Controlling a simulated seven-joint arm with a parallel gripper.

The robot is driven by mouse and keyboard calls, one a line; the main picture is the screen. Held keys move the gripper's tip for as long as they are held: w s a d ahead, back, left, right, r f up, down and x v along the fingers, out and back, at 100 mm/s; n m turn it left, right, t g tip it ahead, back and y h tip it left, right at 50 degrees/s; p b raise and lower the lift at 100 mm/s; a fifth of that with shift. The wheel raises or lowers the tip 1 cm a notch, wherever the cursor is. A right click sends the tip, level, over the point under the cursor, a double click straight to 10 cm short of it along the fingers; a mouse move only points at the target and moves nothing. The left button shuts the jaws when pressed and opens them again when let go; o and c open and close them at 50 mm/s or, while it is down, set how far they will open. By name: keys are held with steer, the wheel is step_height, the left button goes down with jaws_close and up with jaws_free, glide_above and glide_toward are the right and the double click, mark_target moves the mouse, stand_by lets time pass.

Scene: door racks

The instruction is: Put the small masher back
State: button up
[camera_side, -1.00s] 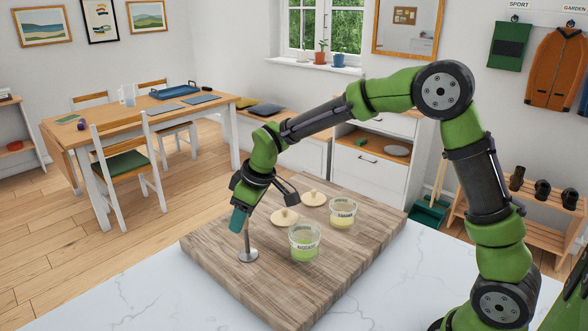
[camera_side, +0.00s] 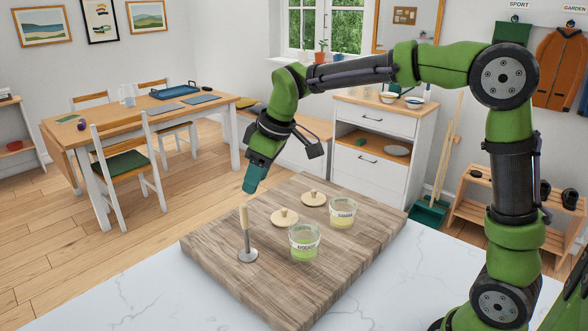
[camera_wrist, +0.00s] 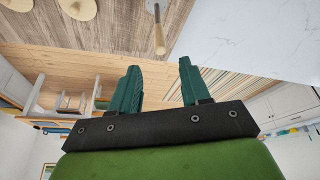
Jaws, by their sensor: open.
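The small masher (camera_side: 245,235) stands upright on the wooden board, its round metal head down and its pale wooden handle up. It also shows in the wrist view (camera_wrist: 159,37) at the top. My gripper (camera_side: 252,185) is above the masher's handle, apart from it. In the wrist view my gripper (camera_wrist: 158,80) shows two green fingers spread with nothing between them. The avocado tub (camera_side: 304,243) stands to the right of the masher with green stuff inside. The banana tub (camera_side: 342,213) stands behind it with yellowish stuff inside.
Two round wooden lids with knobs (camera_side: 284,218) (camera_side: 314,199) lie behind the tubs on the wooden board (camera_side: 300,305). The white marble counter (camera_side: 415,285) is clear in front and to the right. A dining table with chairs and a drawer cabinet (camera_side: 372,125) stand beyond.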

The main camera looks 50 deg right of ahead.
steer(key=s+d+m+t, duration=0.1)
steer(key=s+m, duration=0.3)
steer(key=s, duration=0.7)
steer(key=s+d+m+t, duration=0.2)
steer(key=s+m, duration=0.3)
steer(key=s, duration=0.6)
steer(key=shift+s+d, duration=0.3)
